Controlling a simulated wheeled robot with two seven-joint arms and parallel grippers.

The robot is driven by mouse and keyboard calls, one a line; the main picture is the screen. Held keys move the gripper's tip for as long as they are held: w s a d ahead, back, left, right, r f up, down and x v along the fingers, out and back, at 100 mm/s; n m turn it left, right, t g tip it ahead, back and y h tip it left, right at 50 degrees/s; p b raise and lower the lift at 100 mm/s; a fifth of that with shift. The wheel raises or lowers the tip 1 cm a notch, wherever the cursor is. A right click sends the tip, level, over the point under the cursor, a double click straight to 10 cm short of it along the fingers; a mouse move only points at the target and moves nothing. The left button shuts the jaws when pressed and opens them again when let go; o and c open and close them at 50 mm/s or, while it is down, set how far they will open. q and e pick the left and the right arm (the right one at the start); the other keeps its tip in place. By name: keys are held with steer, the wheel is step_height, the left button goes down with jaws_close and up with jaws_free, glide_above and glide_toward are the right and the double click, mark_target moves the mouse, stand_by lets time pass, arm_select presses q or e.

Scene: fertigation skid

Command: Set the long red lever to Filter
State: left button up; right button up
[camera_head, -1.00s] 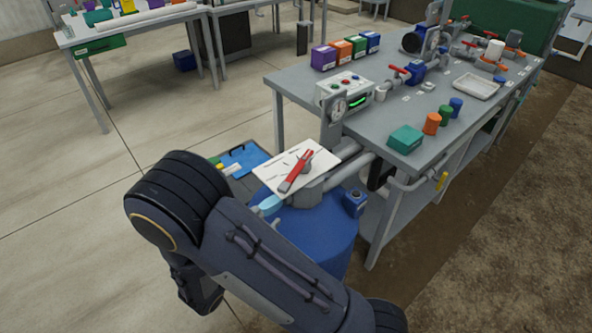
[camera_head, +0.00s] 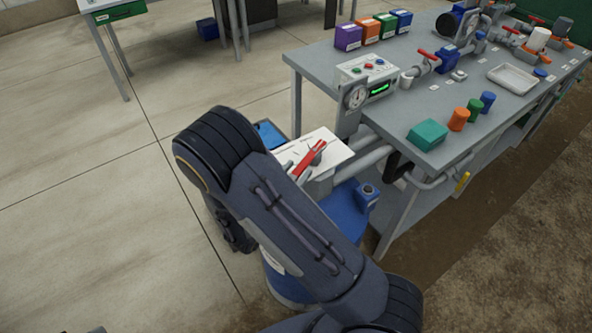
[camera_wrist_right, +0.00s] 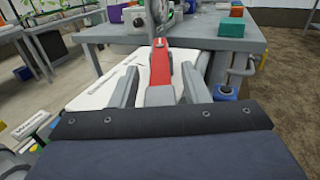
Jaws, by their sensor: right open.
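The long red lever (camera_head: 308,160) lies over a white label plate (camera_head: 330,141) beside the workbench, above a blue drum (camera_head: 343,222). In the right wrist view the red lever (camera_wrist_right: 160,62) points away from me, between the two grey fingers of my right gripper (camera_wrist_right: 160,84). The fingers are open, one on each side of the lever, with gaps visible. In the head view my right arm hides most of the gripper and part of the plate. The plate's printed words are too small to read. My left gripper is not in view.
A grey pipe (camera_head: 365,160) runs beside the plate. Open floor (camera_head: 90,200) lies to the left.

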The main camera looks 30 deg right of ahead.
steer(key=shift+w+d, duration=0.1)
steer(key=shift+d, duration=0.1)
steer(key=shift+c, duration=0.4)
jaws_close()
steer(key=shift+a, duration=0.1)
